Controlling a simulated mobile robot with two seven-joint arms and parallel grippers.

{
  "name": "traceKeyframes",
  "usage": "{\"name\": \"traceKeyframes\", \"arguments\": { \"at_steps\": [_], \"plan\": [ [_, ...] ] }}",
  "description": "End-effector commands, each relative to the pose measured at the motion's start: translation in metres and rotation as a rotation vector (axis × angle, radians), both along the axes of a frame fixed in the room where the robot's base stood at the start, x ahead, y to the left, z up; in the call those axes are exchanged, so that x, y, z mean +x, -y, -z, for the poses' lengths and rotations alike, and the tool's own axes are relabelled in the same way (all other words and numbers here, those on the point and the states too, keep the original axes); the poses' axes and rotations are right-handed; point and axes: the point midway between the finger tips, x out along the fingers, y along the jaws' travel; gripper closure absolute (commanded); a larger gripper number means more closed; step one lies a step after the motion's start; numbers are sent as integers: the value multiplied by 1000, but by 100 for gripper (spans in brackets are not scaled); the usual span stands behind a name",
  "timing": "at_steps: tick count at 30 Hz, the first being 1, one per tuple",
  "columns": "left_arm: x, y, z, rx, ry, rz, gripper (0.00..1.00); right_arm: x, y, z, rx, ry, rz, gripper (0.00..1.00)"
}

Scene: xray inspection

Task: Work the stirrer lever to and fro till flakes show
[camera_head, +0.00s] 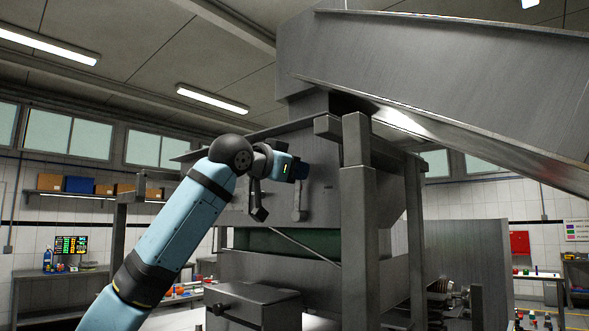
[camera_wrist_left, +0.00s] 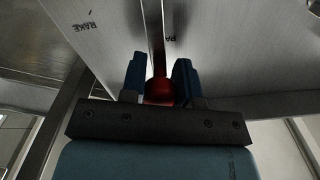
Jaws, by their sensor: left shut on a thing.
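My left gripper (camera_head: 299,170) is raised against the front of a large grey metal machine (camera_head: 320,180). In the left wrist view its two blue fingers (camera_wrist_left: 158,72) are closed around a red knob (camera_wrist_left: 157,91). A thin lever (camera_wrist_left: 156,38) runs up from the knob along a gap in the metal face. The word RAKE (camera_wrist_left: 84,27) is printed beside it, and a second label (camera_wrist_left: 169,38) is partly hidden. In the head view the gripper hides the knob. My right gripper is in neither view. I cannot make out flakes in either view.
A grey chute (camera_head: 460,80) slopes down to the right above. A thick post (camera_head: 358,230) stands right of my gripper. A grey box (camera_head: 252,304) with a dark knob sits low in front. A shelf with boxes (camera_head: 79,184) hangs on the left wall.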

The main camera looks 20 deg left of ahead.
Motion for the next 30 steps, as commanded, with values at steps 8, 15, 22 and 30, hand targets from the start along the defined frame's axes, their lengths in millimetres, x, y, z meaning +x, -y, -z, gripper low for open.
{"name": "traceKeyframes", "arguments": {
  "at_steps": [8,15,22,30],
  "plan": [
    [0,0,-1,0,2,0,46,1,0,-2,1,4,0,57],
    [-2,-1,0,1,1,0,46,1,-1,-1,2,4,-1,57],
    [-33,-12,2,2,6,-1,46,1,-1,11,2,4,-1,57],
    [-91,-34,2,2,4,-1,46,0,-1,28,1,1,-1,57]
  ]
}}
